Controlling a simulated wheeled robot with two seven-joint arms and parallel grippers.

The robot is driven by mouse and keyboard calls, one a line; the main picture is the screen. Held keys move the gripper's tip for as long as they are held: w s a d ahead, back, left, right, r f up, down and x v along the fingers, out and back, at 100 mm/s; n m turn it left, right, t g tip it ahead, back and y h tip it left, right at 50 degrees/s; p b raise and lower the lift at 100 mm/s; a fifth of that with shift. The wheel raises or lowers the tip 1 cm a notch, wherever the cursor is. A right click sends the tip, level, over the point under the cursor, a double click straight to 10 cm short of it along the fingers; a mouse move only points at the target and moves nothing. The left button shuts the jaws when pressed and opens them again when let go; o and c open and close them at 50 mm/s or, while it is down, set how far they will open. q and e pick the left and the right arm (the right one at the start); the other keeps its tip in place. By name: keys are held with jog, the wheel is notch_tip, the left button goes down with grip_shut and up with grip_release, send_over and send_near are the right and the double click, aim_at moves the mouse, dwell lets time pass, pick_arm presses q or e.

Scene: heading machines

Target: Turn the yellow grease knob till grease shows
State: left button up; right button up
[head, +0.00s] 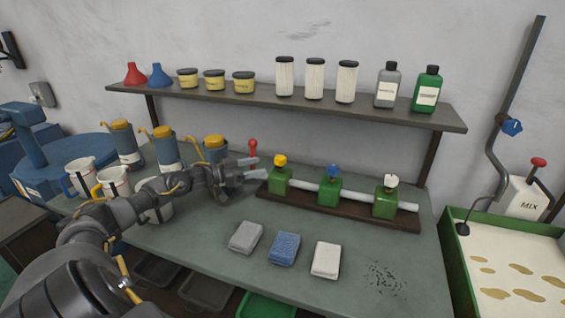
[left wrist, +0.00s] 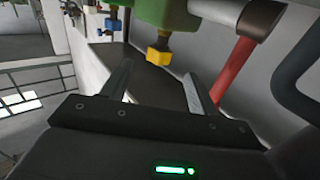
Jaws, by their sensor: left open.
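The yellow grease knob (head: 280,160) sits on top of the leftmost green block (head: 279,184) on the pipe. My left gripper (head: 256,168) is open and empty, just left of the knob, its fingers pointing toward it. In the left wrist view the yellow knob (left wrist: 158,51) appears upside down under the green block (left wrist: 167,15). It lies ahead of and between the two open fingers (left wrist: 158,84), apart from both. I see no grease at the knob. My right gripper is not in view.
A blue knob (head: 333,170) and a white knob (head: 391,181) top the other blocks on the pipe. A red-topped lever (head: 253,147) stands close behind my left gripper. Several grease cans and mugs crowd the left. Three folded cloths, one blue (head: 284,248), lie in front.

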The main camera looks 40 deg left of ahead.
aim_at(284, 160)
pick_arm(q)
jog(key=p+x, duration=0.2)
jog(key=x, duration=0.7)
jog(key=shift+w+d+r, duration=0.1)
jog(key=shift+w+d, duration=0.05)
jog(key=shift+w, duration=0.15)
jog(key=shift+w+d, duration=0.25)
jog(key=shift+w, duration=0.2)
